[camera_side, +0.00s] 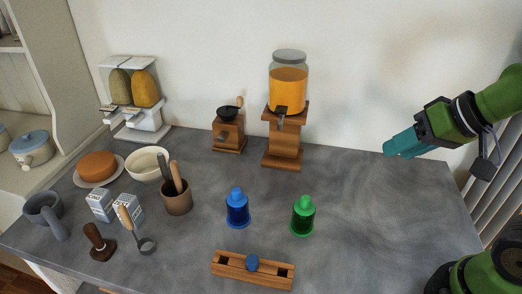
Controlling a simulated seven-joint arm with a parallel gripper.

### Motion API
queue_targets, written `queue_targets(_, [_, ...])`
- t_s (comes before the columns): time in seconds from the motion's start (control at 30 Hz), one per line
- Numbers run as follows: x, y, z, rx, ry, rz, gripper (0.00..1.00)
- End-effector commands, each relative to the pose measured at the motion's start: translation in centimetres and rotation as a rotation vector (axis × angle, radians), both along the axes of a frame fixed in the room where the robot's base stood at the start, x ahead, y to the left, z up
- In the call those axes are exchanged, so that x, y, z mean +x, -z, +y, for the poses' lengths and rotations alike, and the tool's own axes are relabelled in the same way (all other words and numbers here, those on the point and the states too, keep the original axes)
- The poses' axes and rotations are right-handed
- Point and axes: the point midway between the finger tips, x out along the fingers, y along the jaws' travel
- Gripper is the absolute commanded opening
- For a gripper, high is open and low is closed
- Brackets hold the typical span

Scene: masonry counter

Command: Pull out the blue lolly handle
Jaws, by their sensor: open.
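A blue lolly mould (238,214) stands upright on the counter, with a narrower blue top that looks like its handle (237,193). A similar green one (303,216) stands to its right. A round blue piece (252,262) sits at the middle of a wooden block (225,264) in front of them; I cannot tell exactly what it is. My gripper (390,150), with teal fingers, is open and empty. It is up at the right, above the counter and well apart from the blue and green pieces.
Behind stand a juice dispenser (288,92), a coffee grinder (229,131) and a cereal dispenser (138,95). At the left are a cake (98,165), a white bowl (143,165), a utensil pot (177,203) and cartons (100,205). The counter's right side (390,210) is clear.

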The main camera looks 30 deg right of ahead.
Motion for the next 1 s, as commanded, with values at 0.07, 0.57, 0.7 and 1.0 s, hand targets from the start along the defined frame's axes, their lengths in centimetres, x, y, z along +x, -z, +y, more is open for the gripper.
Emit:
queue_targets(0.07, [0.0, 0.0, 0.0, 0.000, 0.000, 0.000, 0.43])
queue_targets(0.57, [6.3, 2.6, 8.0, -0.215, -0.474, 0.213, 0.47])
queue_targets(0.7, [9.7, 3.9, 12.2, -0.415, -0.819, 0.248, 0.47])
queue_targets(1.0, [15.8, 9.1, 22.9, -0.920, -1.718, 0.258, 0.47])
